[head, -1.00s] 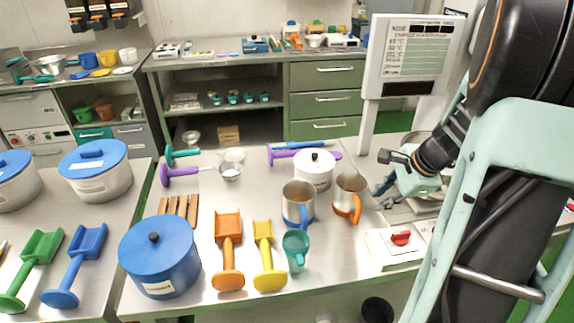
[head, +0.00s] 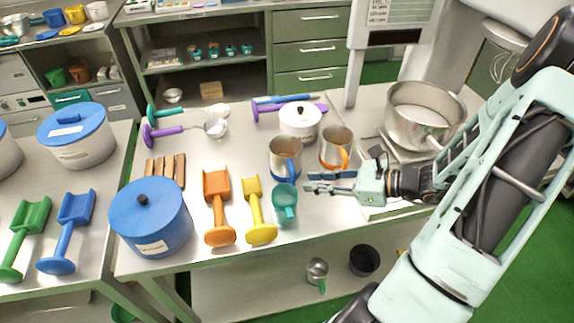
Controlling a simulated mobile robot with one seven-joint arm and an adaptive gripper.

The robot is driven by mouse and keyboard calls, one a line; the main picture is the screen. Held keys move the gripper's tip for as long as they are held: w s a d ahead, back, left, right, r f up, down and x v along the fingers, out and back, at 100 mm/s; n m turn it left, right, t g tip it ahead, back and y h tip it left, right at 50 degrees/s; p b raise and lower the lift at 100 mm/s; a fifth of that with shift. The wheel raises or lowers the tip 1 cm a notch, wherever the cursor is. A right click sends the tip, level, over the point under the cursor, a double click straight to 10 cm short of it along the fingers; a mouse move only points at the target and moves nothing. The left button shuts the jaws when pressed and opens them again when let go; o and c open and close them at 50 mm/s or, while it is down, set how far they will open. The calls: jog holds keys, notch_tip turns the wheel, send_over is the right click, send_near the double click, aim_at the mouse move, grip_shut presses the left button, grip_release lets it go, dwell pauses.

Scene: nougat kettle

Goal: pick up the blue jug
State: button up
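The blue jug (head: 284,152) is a steel jug with a blue handle and blue base. It stands upright on the steel table, with its handle towards the front. My gripper (head: 312,182) points left, with its two fingers apart and nothing between them. In the picture its fingertips are just right of the jug's handle and apart from it. The gripper hides no part of the jug.
A steel jug with an orange handle (head: 337,147) stands close right of the blue jug. A teal jug (head: 285,201) stands in front. A white lidded pot (head: 300,122) is behind. Yellow (head: 258,212) and orange (head: 218,207) scoops lie left. A large steel kettle (head: 424,112) is right.

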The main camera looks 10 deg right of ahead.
aim_at(292, 183)
jog(key=shift+s+f+x, duration=0.1)
jog(key=shift+f+x, duration=0.05)
jog(key=shift+x, duration=1.65)
jog(key=shift+s+f+x, duration=0.1)
jog(key=shift+s+x, duration=0.05)
jog(key=shift+x, duration=1.6)
grip_shut()
jog(key=shift+r, duration=0.1)
